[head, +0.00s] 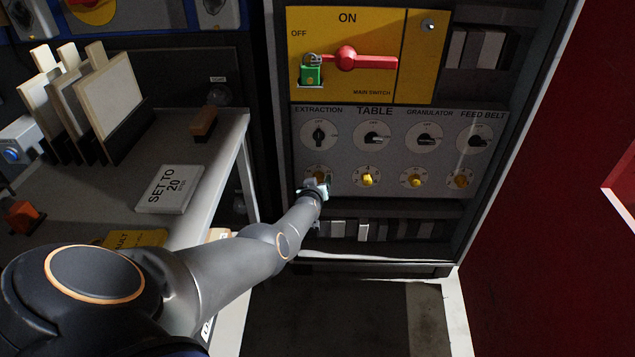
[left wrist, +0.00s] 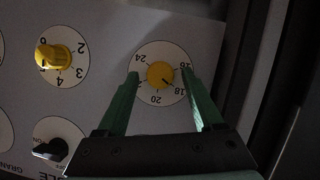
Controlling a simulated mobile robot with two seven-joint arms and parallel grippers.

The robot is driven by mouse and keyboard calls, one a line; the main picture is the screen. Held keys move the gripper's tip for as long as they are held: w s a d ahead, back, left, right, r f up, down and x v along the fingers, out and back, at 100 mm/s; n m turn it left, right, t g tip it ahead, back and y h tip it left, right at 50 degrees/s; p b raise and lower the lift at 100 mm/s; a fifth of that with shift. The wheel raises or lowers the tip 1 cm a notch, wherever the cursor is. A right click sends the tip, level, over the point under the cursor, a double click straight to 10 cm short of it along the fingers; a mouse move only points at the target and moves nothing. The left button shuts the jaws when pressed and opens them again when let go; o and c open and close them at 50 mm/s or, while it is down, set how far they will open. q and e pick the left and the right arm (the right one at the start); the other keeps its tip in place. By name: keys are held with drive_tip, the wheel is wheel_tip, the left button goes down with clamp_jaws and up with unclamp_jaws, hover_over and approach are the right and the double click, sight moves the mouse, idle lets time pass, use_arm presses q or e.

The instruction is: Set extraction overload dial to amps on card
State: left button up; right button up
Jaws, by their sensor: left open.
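The extraction overload dial (left wrist: 160,75) is a yellow knob on a white scale with numbers including 18, 20 and 24. Its dark pointer mark points close to 18. My left gripper (left wrist: 160,73) is open, with one green finger on each side of the knob; I cannot tell whether either touches it. In the head view my left gripper (head: 321,184) is at the panel below the extraction switch (head: 319,134) and mostly hides the dial. The card (head: 170,189) lies on the grey bench and reads "SET TO 20", with smaller unclear text.
The table dial (head: 367,180) and further yellow dials sit right of my gripper. Black selector switches are above them. The yellow main switch plate (head: 350,55) has a red handle (head: 358,59) and a green padlock (head: 312,75). Cards stand in a rack (head: 97,95) on the bench.

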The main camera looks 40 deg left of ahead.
use_arm(q)
clamp_jaws()
idle(0.7)
